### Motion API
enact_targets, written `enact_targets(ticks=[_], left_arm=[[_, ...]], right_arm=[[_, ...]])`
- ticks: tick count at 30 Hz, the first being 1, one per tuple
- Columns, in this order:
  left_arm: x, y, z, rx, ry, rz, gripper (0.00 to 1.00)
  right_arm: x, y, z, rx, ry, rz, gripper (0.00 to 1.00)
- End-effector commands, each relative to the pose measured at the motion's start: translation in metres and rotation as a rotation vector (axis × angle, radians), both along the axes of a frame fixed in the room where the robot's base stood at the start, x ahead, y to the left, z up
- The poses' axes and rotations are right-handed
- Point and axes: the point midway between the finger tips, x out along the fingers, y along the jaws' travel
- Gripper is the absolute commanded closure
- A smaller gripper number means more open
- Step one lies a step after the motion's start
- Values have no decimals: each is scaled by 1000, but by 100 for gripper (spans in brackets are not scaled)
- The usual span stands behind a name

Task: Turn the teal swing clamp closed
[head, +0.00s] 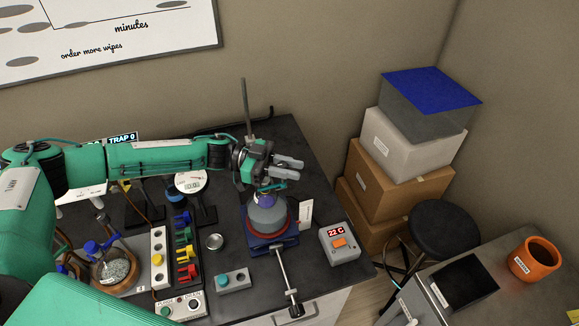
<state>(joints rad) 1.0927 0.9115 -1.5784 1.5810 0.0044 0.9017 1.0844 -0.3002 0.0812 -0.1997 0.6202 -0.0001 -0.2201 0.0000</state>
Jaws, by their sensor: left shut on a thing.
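The teal swing clamp (273,187) shows as a small teal bar above a grey, dome-shaped vessel (267,214) on a blue base at the back right of the bench. My left gripper (282,172) reaches in from the left and is right over the vessel, with its grey fingers pointing right. It is shut on the teal clamp, though the fingers and wrist hide much of the clamp and the exact contact. How far the clamp is turned is hard to tell. My right gripper is not in view.
A thin metal rod (245,108) stands behind my left gripper. A box with a red display (340,244) sits right of the vessel, and a metal lever (287,282) lies in front. Colored levers (185,252) and a teal-button box (233,281) stand to the left.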

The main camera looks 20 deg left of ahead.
Motion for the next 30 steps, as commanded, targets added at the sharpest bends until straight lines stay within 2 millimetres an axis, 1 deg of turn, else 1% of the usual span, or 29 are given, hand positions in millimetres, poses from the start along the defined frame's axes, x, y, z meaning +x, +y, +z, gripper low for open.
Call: enact_targets(ticks=[1,13,14,16,17,25,28,30], left_arm=[[1,0,2,-2,-3,-3,100],[1,-1,3,-3,-3,-8,100],[1,-1,3,-3,-3,-8,71],[1,-1,2,-3,-3,-8,58],[1,-1,2,-3,-3,-8,55],[0,1,0,-1,-1,-7,55],[1,8,-2,-1,-2,-6,55],[1,17,-3,-1,-1,-5,55]], right_arm=[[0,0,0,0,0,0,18],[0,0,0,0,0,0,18],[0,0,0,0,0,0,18],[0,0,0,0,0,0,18],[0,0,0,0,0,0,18],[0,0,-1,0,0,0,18],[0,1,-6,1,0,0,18],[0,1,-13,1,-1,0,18]])
